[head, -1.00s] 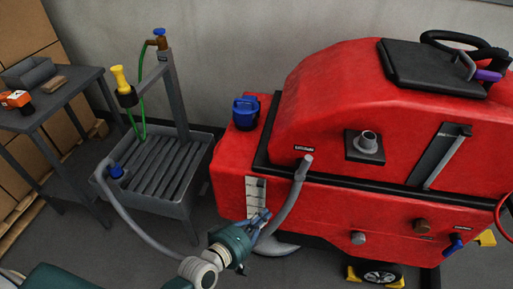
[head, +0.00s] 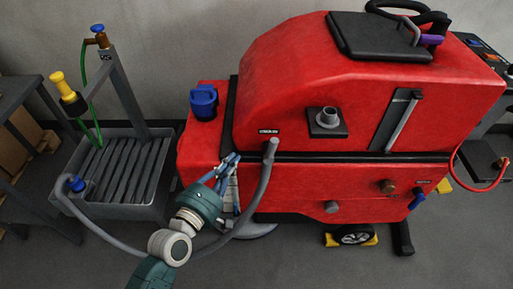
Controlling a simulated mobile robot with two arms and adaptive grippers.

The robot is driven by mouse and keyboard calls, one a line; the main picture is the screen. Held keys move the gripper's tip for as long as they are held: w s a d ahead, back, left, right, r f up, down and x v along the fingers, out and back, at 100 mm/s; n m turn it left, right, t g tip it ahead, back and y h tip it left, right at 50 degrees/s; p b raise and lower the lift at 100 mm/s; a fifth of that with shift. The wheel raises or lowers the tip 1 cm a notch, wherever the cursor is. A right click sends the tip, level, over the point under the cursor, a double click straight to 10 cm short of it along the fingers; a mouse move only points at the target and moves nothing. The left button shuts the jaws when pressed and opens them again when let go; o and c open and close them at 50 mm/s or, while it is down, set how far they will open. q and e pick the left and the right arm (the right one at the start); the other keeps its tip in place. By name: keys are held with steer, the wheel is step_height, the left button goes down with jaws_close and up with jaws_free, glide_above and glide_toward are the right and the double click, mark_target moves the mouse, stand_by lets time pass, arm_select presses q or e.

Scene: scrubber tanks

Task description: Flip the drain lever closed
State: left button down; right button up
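A small blue lever (head: 417,200) hangs tilted at the lower right of the red scrubber machine (head: 290,110), below a small label too small to read; it looks like the drain lever. My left gripper (head: 230,158) is in front of the machine's lower left side, near the white gauge strip and left of the grey hose. It is far to the left of the blue lever, and its fingers look slightly apart with nothing between them. My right gripper is not in view.
A grey hose (head: 262,185) hangs from the machine's front and passes behind my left arm. A slatted grey basin (head: 120,205) with a yellow-handled fitting (head: 63,88) stands at left. A brown knob (head: 388,186) sits beside the lever.

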mark_target(271, 150)
arm_select(q)
steer(key=w+d+f+p, duration=0.1)
steer(key=w+d+p, duration=0.1)
steer(key=w+d, duration=0.3)
steer(key=shift+w+d+f, duration=0.15)
steer(key=shift+w+d, duration=0.2)
steer(key=shift+d, duration=0.6)
